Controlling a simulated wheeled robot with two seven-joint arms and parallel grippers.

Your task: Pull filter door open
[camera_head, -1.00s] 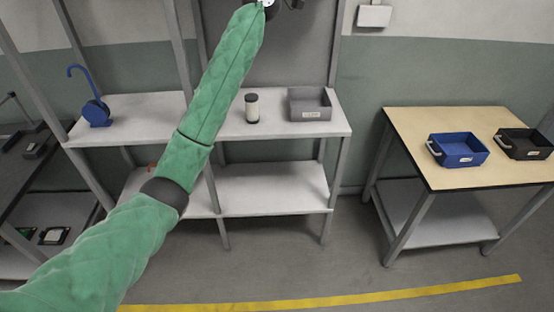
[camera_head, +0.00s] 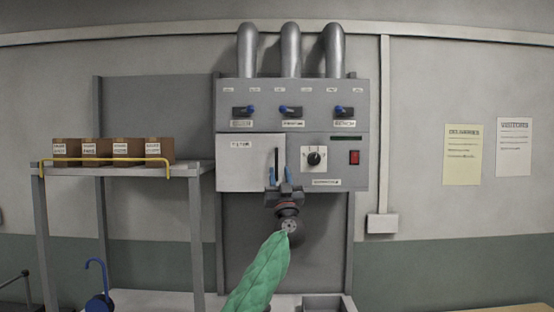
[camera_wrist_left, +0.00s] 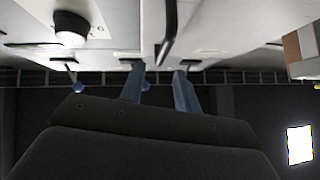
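The filter door (camera_head: 243,170) is a pale square panel with a "FILTER" label, at the lower left of a grey wall cabinet. It looks flush with the cabinet front. Its handle (camera_head: 277,157) is a dark upright bar at the door's right edge; it also shows in the left wrist view (camera_wrist_left: 168,35). My left gripper (camera_head: 278,175) is at the handle's lower part, with blue fingers apart. In the left wrist view the open fingers (camera_wrist_left: 159,72) stand on either side of the handle's line, with gaps visible. Contact cannot be told. My right gripper is out of view.
Right of the door are a black dial (camera_head: 314,158) and a red switch (camera_head: 354,157). Blue-handled valves (camera_head: 291,112) run above. Several brown boxes (camera_head: 113,150) stand on a shelf with a yellow rail (camera_head: 105,160) at left. A small wall box (camera_head: 381,223) is at lower right.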

